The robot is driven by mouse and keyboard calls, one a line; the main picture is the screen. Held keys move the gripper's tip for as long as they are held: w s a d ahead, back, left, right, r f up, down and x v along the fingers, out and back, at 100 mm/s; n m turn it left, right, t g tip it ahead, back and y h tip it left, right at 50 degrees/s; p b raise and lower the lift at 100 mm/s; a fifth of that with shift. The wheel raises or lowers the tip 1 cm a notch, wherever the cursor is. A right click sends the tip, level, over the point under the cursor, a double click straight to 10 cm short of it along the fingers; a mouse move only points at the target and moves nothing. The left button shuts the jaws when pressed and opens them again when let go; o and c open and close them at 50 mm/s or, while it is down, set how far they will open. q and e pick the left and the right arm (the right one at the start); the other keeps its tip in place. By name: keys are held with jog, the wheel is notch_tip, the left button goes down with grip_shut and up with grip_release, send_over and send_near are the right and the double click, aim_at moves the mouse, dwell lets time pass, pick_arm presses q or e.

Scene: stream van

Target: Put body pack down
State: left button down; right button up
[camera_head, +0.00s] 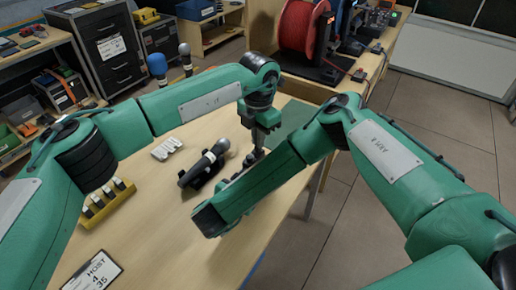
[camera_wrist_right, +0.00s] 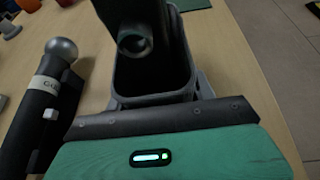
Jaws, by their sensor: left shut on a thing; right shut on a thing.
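My left gripper (camera_head: 262,120) points down over the table and is shut on a dark block, seemingly the body pack (camera_wrist_right: 138,30). In the right wrist view, the block, with a round stub on it, overlaps the mouth of a grey open-topped holder (camera_wrist_right: 122,85). I cannot tell how deep it sits. My right gripper (camera_wrist_right: 155,115) is shut on that holder, just in front of its green housing. In the head view my right forearm hides most of the holder and the right gripper. The block's lower part is hidden too.
A handheld microphone (camera_head: 205,163) lies in a black cradle left of my grippers; it also shows in the right wrist view (camera_wrist_right: 42,105). A yellow rack (camera_head: 106,205), white pieces (camera_head: 166,148) and a HOST card (camera_head: 92,275) are on the table (camera_head: 150,235). A green mat (camera_head: 292,118) lies behind.

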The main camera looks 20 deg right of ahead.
pick_arm(q)
jog(key=shift+f, duration=1.7)
jog(key=shift+f, duration=0.15)
jog(key=c, duration=1.6)
grip_release()
notch_tip(320, 180, up, 12)
jog(key=shift+r, duration=0.15)
pick_arm(e)
jog(key=o, duration=1.1)
jog(key=shift+c, duration=0.2)
